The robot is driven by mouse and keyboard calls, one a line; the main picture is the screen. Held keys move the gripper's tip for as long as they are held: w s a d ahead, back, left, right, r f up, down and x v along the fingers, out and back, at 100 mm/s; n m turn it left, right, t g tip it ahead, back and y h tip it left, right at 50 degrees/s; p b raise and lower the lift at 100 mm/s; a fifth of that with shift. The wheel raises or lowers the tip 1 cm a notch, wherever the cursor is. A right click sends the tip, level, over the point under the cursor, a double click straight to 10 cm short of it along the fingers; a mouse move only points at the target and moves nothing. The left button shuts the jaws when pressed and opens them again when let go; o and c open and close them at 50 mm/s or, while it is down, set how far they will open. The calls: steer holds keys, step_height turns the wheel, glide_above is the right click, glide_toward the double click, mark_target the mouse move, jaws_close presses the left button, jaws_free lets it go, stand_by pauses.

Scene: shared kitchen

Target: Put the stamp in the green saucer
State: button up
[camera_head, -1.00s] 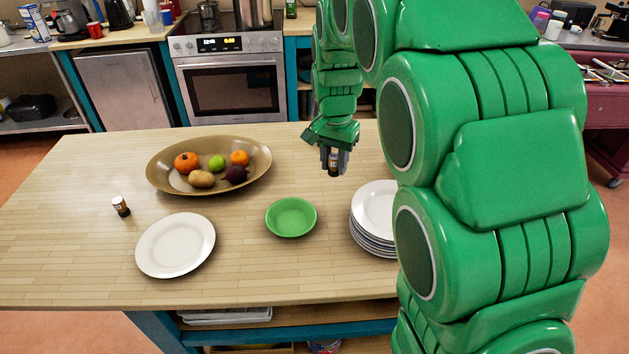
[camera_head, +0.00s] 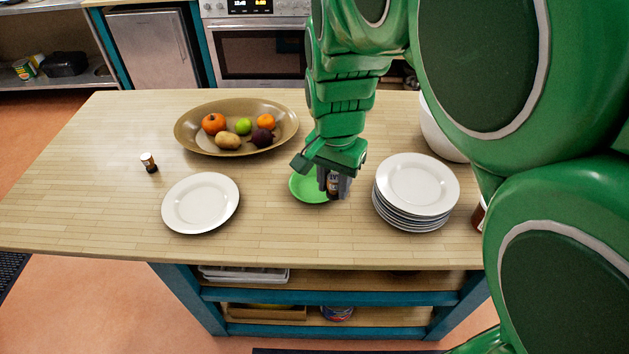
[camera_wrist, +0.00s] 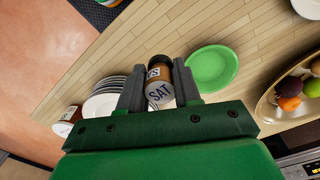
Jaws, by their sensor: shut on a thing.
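In the head view my gripper (camera_head: 334,186) points down with the stamp, over or just in front of the right side of the green saucer (camera_head: 304,188). The saucer is a small round green dish on the wooden table, partly hidden by my gripper. In the wrist view the empty saucer (camera_wrist: 212,68) shows just right of the stamp. I cannot tell the height of the stamp above it.
A stack of white plates (camera_head: 412,212) stands right of the saucer, with a white bowl (camera_head: 440,135) behind it. A white plate (camera_head: 200,204) and a small dark bottle (camera_head: 150,167) are at left. A brown oval bowl (camera_head: 190,142) of produce sits behind. Bare table lies in front.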

steer(key=w+a+f, duration=0.1)
steer(key=w+f, duration=0.2)
steer(key=w, duration=0.1)
steer(key=w+a+f, duration=0.1)
steer(key=w+f, duration=0.2)
steer(key=w, duration=0.1)
steer(key=w+a+f, duration=0.1)
steer(key=w+f, duration=0.2)
steer(key=w, duration=0.1)
steer(key=shift+w+a, duration=0.2)
steer(key=shift+a, duration=0.2)
steer(key=shift+w+a+f, duration=0.15)
steer(key=shift+w+f, duration=0.25)
steer(key=shift+f, duration=1.65)
steer(key=shift+f, duration=0.1)
steer(key=o, duration=1.1)
step_height(320, 180, up, 12)
steer(key=shift+r, duration=0.1)
